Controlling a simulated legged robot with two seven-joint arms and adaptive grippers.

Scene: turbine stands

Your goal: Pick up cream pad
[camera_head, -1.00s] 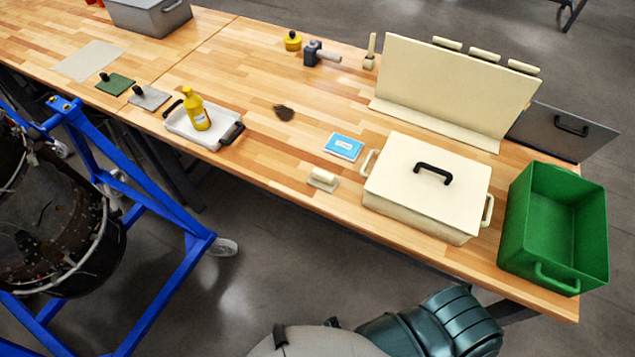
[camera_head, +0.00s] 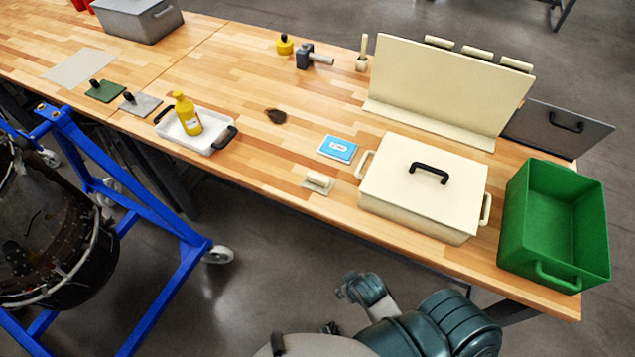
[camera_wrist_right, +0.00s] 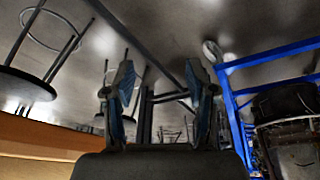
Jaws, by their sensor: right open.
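The cream pad (camera_head: 317,184) is a small flat pad with a cream handle on top. It lies on the wooden table (camera_head: 262,165) near its front edge, left of the cream lidded box (camera_head: 415,190). My right gripper (camera_head: 343,286) is low in the head view, in front of the table edge and apart from the pad. In the right wrist view its two fingers (camera_wrist_right: 162,95) stand apart with nothing between them. The pad is not seen in that view. My left gripper is not in view.
A blue-and-white packet (camera_head: 337,149) lies just behind the pad. A green bin (camera_head: 545,220) stands at the right end. A white tray with a yellow bottle (camera_head: 187,115) is to the left. A blue stand (camera_head: 165,295) is on the floor at left.

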